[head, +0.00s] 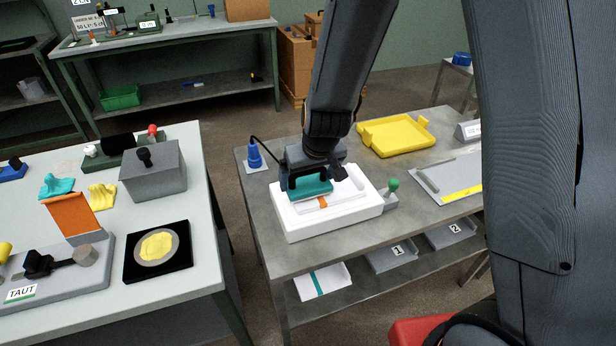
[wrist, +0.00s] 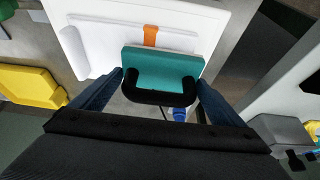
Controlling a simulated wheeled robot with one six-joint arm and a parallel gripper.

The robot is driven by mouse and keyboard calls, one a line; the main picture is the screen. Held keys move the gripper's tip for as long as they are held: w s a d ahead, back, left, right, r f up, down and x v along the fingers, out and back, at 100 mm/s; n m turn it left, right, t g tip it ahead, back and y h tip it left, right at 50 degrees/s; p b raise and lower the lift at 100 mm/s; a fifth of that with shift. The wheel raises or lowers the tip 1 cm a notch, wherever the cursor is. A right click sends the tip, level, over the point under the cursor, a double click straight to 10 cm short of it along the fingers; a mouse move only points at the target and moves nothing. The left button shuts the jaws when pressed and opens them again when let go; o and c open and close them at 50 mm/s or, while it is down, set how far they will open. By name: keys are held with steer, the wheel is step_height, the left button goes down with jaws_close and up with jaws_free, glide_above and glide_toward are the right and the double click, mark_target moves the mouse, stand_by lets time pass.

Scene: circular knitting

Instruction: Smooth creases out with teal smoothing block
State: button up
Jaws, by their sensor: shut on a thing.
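My gripper (wrist: 160,90) is shut on the black handle (wrist: 160,96) of the teal smoothing block (wrist: 163,68). In the head view the teal block (head: 311,190) is over the white board (head: 342,222) on the right-hand metal table, at the board's far left part. A white sheet with an orange strip (head: 322,202) lies on the board beside the block. The orange strip also shows in the wrist view (wrist: 151,36), running up to the block's edge. I cannot tell whether the block touches the sheet. Creases are too small to make out.
A blue bottle-like item (head: 254,155) with a black cord stands behind the board. A green-knobbed device (head: 392,193) sits at its right. A yellow tray (head: 396,137) and a grey plate with a yellow strip (head: 452,178) are farther right. Numbered bins (head: 392,256) sit below.

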steer(key=shift+f+b, duration=0.6)
steer(key=shift+b, duration=0.05)
stand_by(0.4)
steer(key=b, duration=0.1)
steer(key=d+b, duration=0.1)
steer(key=shift+w+d+f+b, duration=0.2)
steer(key=shift+w+b, duration=0.1)
steer(key=shift+b, duration=0.05)
steer(key=shift+d, duration=0.1)
steer(key=shift+s+r, duration=0.1)
steer(key=shift+s, duration=0.05)
steer(key=shift+d+b, duration=0.35)
steer(key=shift+b, duration=0.2)
steer(key=shift+r, duration=0.1)
